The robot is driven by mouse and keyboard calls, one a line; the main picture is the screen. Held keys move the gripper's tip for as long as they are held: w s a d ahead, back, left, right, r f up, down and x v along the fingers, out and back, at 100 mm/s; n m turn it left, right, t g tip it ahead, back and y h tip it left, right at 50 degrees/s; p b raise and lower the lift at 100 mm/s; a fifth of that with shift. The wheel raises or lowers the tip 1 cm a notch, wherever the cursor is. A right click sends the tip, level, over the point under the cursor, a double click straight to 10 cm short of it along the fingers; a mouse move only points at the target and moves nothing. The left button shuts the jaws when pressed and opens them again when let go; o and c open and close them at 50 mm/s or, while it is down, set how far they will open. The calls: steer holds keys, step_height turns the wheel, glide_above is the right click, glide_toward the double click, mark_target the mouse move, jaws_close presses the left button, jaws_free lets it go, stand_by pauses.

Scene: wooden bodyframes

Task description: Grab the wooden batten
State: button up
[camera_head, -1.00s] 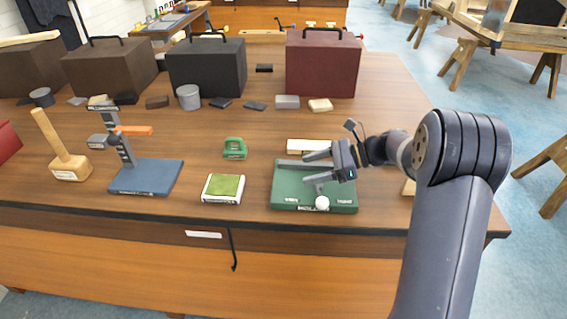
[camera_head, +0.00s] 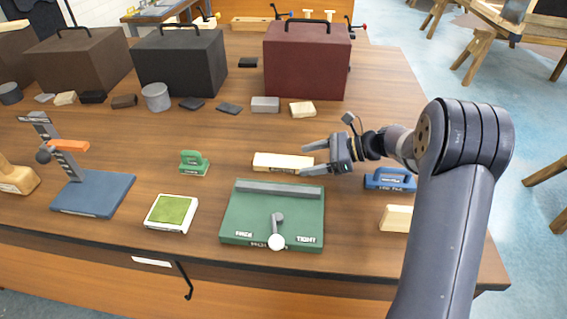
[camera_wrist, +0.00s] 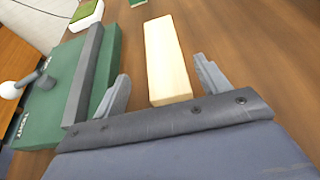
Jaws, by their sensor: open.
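The wooden batten is a pale, oblong block (camera_head: 280,162) lying on the table just behind the green clamp board. My gripper (camera_head: 314,158) is open at the batten's right end in the head view, with its fingers pointing left. In the wrist view the batten (camera_wrist: 166,62) lies lengthwise ahead, between the lines of my two open fingers (camera_wrist: 160,88). Its near end is at the gripper's edge. I cannot tell the exact height of my fingers above the table.
The green board (camera_head: 250,216) with a grey bar and white-knobbed lever lies in front of the batten. A blue block (camera_head: 389,180) and a pale wooden block (camera_head: 396,218) lie to the right. A green block (camera_head: 192,163) is left. Toolboxes (camera_head: 306,62) stand behind.

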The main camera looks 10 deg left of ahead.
mark_target(291, 161)
steer(key=x, duration=0.5)
steer(key=shift+w+a+f+p, duration=0.1)
steer(key=shift+w+a+p, duration=0.2)
steer(key=shift+p, duration=0.05)
steer(key=shift+c, duration=0.3)
steer(key=c, duration=1.1)
